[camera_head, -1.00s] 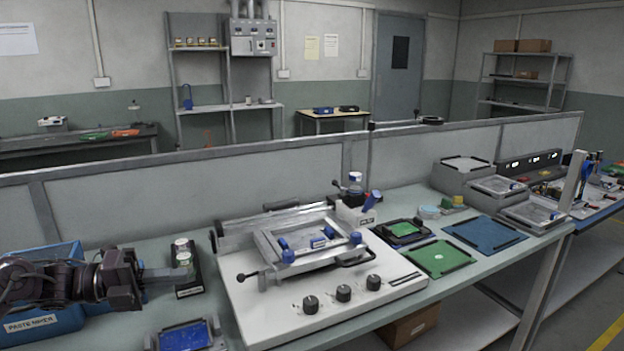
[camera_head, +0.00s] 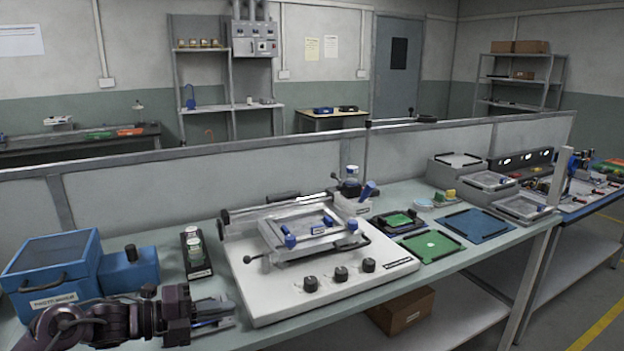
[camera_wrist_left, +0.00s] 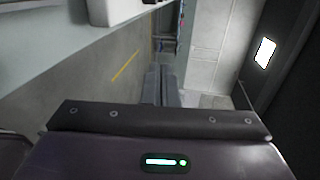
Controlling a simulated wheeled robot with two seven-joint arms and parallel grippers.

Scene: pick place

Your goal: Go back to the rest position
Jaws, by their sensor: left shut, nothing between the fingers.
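My left gripper (camera_head: 222,311) is low at the left of the head view, over the front edge of the bench (camera_head: 410,285). Its fingers point right and are shut with nothing between them. It is in front of the blue paste mixer (camera_head: 55,270) and left of the white stencil printer (camera_head: 285,305). The fingers (camera_wrist_left: 163,85) also show in the left wrist view, closed together, with floor and wall beyond. The arm hides part of the blue-topped fixture near the bench edge. My right gripper is in neither view.
A dark holder with small jars (camera_head: 196,253) stands between mixer and printer. A green board (camera_head: 430,246) and a blue mat (camera_head: 478,225) lie to the right. A low partition (camera_head: 260,175) runs behind the bench. A cardboard box (camera_head: 400,310) sits below. Free floor lies in front at right.

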